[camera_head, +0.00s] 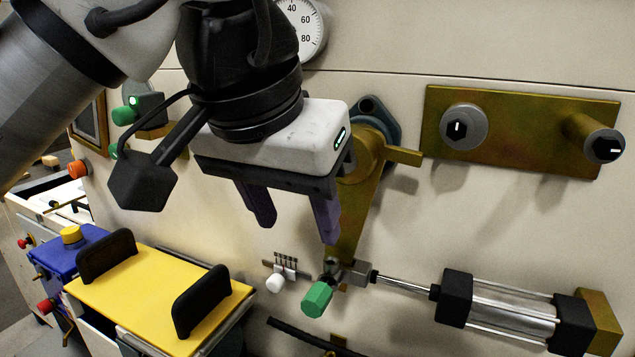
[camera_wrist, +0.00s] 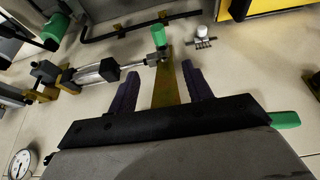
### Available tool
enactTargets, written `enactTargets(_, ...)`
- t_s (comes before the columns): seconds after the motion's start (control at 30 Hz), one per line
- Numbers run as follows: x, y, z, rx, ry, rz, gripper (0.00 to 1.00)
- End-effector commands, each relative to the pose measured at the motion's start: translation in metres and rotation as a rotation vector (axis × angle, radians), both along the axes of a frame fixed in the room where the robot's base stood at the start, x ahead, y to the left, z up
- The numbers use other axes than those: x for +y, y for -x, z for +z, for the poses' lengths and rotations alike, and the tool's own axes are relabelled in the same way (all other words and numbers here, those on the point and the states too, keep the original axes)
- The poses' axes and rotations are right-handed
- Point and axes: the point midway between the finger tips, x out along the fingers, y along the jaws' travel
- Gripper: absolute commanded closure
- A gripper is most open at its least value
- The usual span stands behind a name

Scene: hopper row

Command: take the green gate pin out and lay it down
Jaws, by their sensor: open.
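The green gate pin (camera_head: 317,299) has a faceted green head and sits at the clevis joining the lower end of the brass lever (camera_head: 349,215) to the cylinder rod. In the wrist view the pin (camera_wrist: 158,36) shows beyond the fingertips, near the lever's end (camera_wrist: 166,88). My gripper (camera_head: 297,228) is open and empty, above the pin in the head view and apart from it. In the wrist view the lever lies between the two dark fingers of my gripper (camera_wrist: 160,78). The pin's shank is hidden in the joint.
An air cylinder (camera_head: 512,307) runs right from the joint. A white knob (camera_head: 275,283) with a small comb-like bracket is just left of the pin. A yellow-topped box (camera_head: 160,300) with two black handles stands lower left. A brass plate (camera_head: 525,130) is on the wall at right.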

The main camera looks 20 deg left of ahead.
Motion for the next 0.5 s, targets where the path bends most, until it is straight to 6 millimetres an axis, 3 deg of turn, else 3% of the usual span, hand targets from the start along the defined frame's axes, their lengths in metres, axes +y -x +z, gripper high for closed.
enactTargets(0.27, 0.001, -0.003, -0.017, 0.031, -0.002, 0.010, 0.50)
enactTargets(0.5, 0.000, -0.019, -0.058, 0.031, -0.003, 0.009, 0.50)
